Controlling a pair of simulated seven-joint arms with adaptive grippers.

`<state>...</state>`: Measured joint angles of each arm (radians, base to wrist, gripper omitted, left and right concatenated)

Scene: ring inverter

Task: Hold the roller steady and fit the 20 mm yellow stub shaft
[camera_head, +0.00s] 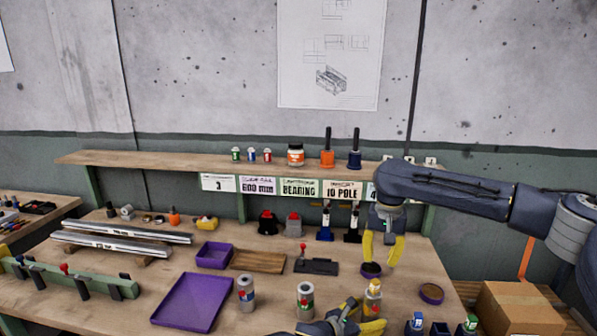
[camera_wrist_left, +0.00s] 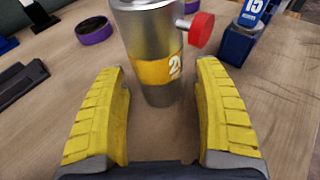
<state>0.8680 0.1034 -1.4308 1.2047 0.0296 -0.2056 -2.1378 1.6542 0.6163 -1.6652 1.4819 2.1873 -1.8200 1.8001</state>
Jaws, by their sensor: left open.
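A metal roller (camera_head: 373,301) with a yellow band stands upright at the front of the bench. In the left wrist view the roller (camera_wrist_left: 152,45) shows a yellow label with a "2" and a red knob (camera_wrist_left: 201,30) on a short rod at its side. My left gripper (camera_head: 364,315) is open, its yellow fingers pointing toward the roller, which stands just beyond and between the fingertips. I cannot make out the yellow stub shaft for certain.
A purple tray (camera_head: 190,303) lies further left. Blue blocks (camera_head: 417,323) stand close on the right, by another round purple dish (camera_head: 432,293). A black fixture (camera_head: 317,267) lies behind.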

